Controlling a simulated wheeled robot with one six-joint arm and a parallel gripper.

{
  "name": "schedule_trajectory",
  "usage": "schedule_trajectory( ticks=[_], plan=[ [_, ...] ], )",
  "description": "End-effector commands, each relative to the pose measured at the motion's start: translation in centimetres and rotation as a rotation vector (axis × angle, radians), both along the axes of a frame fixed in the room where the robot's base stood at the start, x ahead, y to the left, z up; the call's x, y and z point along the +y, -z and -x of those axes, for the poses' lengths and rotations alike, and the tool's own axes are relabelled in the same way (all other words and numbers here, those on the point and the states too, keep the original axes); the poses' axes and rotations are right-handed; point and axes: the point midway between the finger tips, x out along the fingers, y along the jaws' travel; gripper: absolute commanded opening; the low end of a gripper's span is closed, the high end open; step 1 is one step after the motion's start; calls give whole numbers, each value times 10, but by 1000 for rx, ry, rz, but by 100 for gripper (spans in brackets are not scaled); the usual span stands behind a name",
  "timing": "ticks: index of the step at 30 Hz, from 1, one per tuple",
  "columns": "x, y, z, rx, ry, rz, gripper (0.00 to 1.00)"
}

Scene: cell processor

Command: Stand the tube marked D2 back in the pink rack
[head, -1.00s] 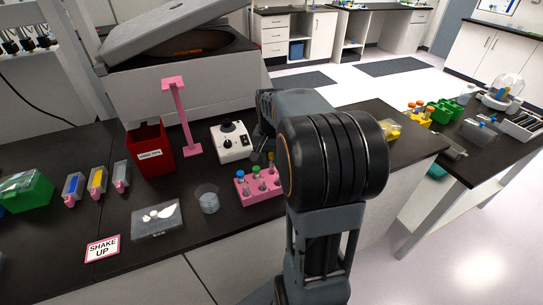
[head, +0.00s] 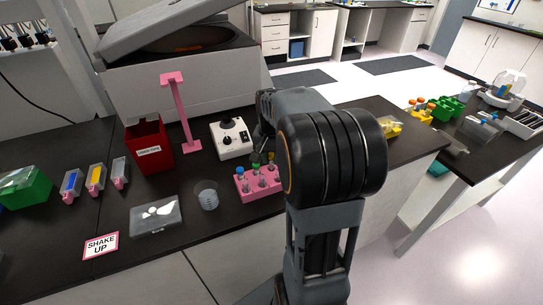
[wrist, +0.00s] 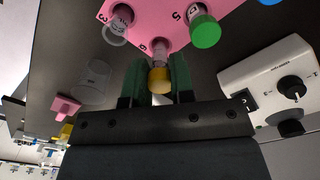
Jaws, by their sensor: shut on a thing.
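The pink rack (head: 258,192) stands on the dark bench, left of my arm in the head view. It fills the top of the wrist view (wrist: 158,14), with printed numbers by its holes. My gripper (wrist: 158,82) is shut on a yellow-capped tube (wrist: 160,78) at the rack's edge, near the number 6. The tube's clear body points at the rack; I cannot tell how deep its end sits. No D2 mark is readable. A green-capped tube (wrist: 204,30) and a clear-looking tube (wrist: 117,28) stand in nearby holes. In the head view my arm partly hides the gripper.
A white mixer (head: 232,139) stands behind the rack, and a clear beaker (head: 207,195) stands to its left. A pink stand (head: 183,115), a red bin (head: 148,150) and a clear tray (head: 156,216) are farther left. Some bench front of the rack is clear.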

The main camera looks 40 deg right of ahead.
Motion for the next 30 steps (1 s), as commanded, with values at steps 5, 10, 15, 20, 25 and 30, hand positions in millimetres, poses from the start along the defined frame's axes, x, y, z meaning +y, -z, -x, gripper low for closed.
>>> schedule_trajectory(
  ticks=[5,10,15,20,25,30],
  plan=[
    [0,12,0,1,0,-1,0],
    [0,13,0,0,0,0,0],
    [0,13,0,0,0,0,0],
    [0,14,0,0,0,0,0],
    [0,17,0,0,0,0,0],
    [0,21,0,0,0,0,0]
  ],
)
